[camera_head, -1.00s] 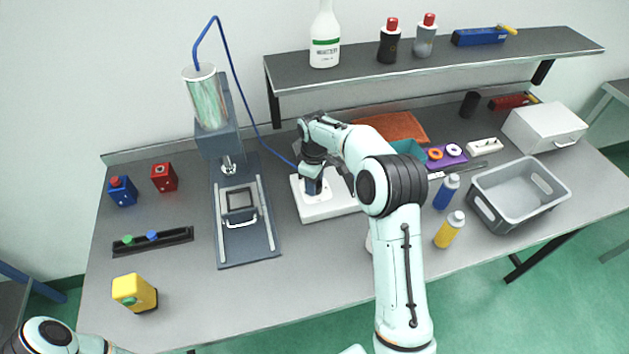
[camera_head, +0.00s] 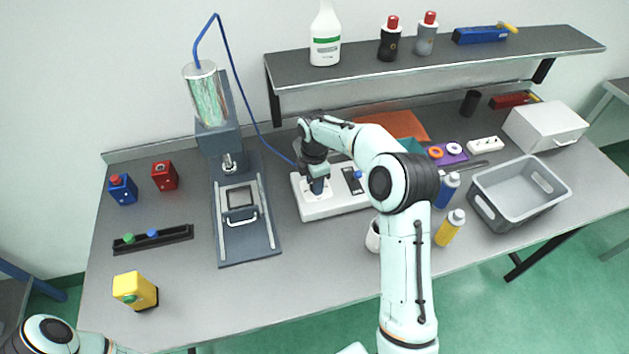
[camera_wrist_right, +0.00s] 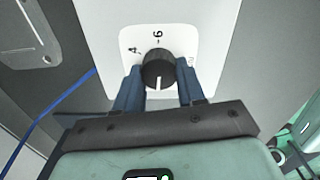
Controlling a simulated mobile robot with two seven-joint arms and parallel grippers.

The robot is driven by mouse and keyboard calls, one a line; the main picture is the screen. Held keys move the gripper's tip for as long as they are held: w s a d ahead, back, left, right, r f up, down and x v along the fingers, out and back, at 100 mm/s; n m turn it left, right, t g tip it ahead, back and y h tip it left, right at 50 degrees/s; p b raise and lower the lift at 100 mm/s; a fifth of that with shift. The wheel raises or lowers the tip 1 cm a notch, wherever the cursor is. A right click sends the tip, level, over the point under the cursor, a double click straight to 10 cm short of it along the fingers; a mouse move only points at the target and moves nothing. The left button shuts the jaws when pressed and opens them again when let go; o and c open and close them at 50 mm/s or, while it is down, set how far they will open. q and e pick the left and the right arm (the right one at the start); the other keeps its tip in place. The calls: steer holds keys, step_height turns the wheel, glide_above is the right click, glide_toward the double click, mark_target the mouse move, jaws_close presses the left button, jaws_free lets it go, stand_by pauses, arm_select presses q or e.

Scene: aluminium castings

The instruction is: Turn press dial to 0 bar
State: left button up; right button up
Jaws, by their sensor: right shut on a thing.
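The white press control box (camera_head: 340,205) sits on the bench to the right of the press (camera_head: 240,205). Its black dial (camera_wrist_right: 158,70) shows in the right wrist view, on a white plate with numbers around it; a 6 is at the top and a 4 at upper left. The dial's white pointer line faces down in that view, towards my gripper. My right gripper (camera_head: 317,187) is over the left part of the box. Its two blue fingers (camera_wrist_right: 158,84) are on either side of the dial, shut on it. My left gripper is out of view.
A blue hose (camera_head: 240,90) runs from the press cylinder to near the box. A white cup (camera_head: 373,236) stands in front of the box, near my right arm. Yellow (camera_head: 449,228) and blue (camera_head: 446,190) bottles and a grey crate (camera_head: 520,190) stand to the right.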

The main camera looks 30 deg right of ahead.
steer(key=shift+n, duration=0.6)
steer(key=o, duration=1.1)
steer(key=shift+c, duration=0.2)
step_height(320, 180, up, 14)
steer(key=shift+f, duration=0.25)
steer(key=shift+f, duration=0.1)
